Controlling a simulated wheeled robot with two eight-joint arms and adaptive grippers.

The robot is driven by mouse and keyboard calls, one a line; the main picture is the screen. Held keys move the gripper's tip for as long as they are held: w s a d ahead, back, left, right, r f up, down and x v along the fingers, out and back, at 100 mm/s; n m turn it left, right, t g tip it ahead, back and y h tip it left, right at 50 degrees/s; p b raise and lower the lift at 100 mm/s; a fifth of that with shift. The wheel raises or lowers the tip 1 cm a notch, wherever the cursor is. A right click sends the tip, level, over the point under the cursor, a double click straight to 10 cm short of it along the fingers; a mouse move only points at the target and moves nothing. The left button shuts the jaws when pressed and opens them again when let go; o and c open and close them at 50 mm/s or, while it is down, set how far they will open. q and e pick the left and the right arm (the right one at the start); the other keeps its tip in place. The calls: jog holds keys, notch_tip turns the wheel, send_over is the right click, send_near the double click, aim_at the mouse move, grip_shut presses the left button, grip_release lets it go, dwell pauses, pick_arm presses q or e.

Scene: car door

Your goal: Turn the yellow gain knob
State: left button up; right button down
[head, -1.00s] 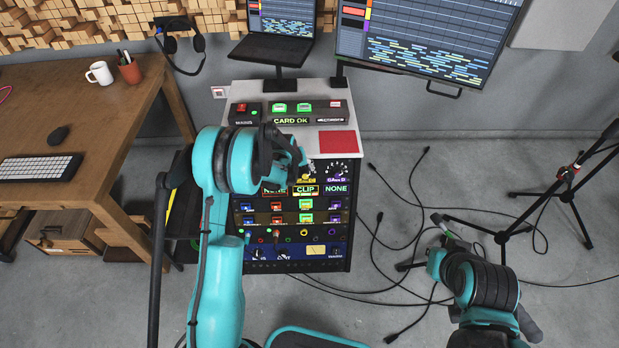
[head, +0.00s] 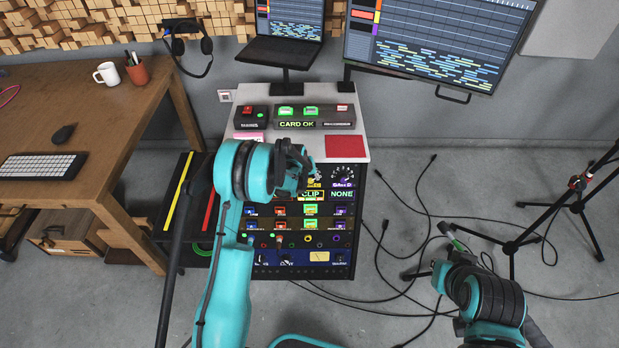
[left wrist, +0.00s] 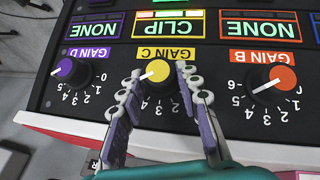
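The yellow gain knob (left wrist: 159,70), with a black skirt, sits under the yellow GAIN C label on a dark panel in the left wrist view. My left gripper (left wrist: 160,72) has one fingertip on each side of this knob. Its fingers look spread around the knob, but whether they touch its skirt is unclear. In the head view, my left gripper (head: 306,176) is at the upper part of the rack (head: 344,215) and hides most of the yellow knob. My right gripper (head: 447,232) is away from the rack, above the floor at right; its finger opening cannot be made out.
The orange GAIN B knob (left wrist: 272,84) and purple GAIN D knob (left wrist: 72,72) flank the yellow one. A wooden desk (head: 120,110) stands at left. Cables (head: 400,285) and a stand (head: 512,243) are on the floor at right.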

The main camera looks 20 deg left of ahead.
pick_arm(q)
jog(key=shift+a, duration=0.1)
jog(key=shift+s+a+f+n+t+h, duration=0.15)
jog(key=shift+n+t+h, duration=0.35)
jog(key=shift+n+h, duration=0.5)
jog(key=shift+a+n+t+h, duration=0.15)
jog(key=shift+n+t+h, duration=0.45)
jog(key=shift+h, duration=0.3)
jog(key=o, duration=1.2)
jog(key=shift+c, duration=0.2)
